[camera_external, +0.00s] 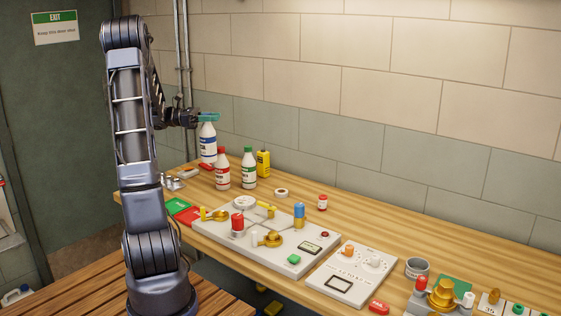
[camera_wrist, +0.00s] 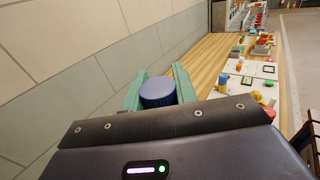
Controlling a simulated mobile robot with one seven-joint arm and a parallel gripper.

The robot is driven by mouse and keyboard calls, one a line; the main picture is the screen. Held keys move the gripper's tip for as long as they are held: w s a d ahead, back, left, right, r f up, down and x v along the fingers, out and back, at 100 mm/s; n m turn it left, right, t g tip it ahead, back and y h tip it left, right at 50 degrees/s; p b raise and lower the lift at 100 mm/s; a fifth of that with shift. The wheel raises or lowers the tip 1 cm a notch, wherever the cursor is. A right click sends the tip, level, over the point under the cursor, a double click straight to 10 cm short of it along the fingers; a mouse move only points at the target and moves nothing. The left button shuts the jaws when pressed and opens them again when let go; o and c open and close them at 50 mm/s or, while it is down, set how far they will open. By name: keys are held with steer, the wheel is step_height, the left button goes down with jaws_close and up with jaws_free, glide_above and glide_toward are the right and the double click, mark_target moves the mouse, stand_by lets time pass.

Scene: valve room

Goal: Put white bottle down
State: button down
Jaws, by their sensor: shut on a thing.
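The white bottle (camera_external: 208,143) has a blue label and stands upright at the back left of the wooden workbench. My gripper (camera_external: 208,117) is level at its top, with teal fingers shut on it. In the wrist view, its blue cap (camera_wrist: 158,92) sits between the two fingers of my gripper (camera_wrist: 160,72). The bottle's base is close to the bench top; I cannot tell whether it touches. The rest of the bottle is hidden below the cap in the wrist view.
A red-capped bottle (camera_external: 222,170) and a green-capped bottle (camera_external: 249,168) stand just right and in front. A yellow container (camera_external: 263,163) is by the wall. A red item (camera_external: 206,166) lies near the bottle's base. A panel with valves (camera_external: 262,240) fills the middle bench.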

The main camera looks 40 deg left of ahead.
steer(key=shift+w+a+r, duration=0.1)
steer(key=shift+r, duration=0.7)
steer(key=w+a+r+n+t+y, duration=0.1)
steer(key=w+a+t+y, duration=0.1)
steer(key=w+a, duration=1.05)
steer(key=w+a+n+t+y, duration=0.1)
steer(key=w+a+n, duration=0.1)
steer(key=w+a, duration=1.05)
steer(key=s+a+f, duration=0.1)
steer(key=s+f, duration=0.1)
steer(key=f, duration=0.7)
steer(key=s+a+f, duration=0.2)
steer(key=f, duration=0.8)
steer(key=shift+a+f, duration=0.1)
steer(key=shift+f, duration=0.05)
steer(key=c, duration=1.1)
jaws_free()
steer(key=v, duration=1.2)
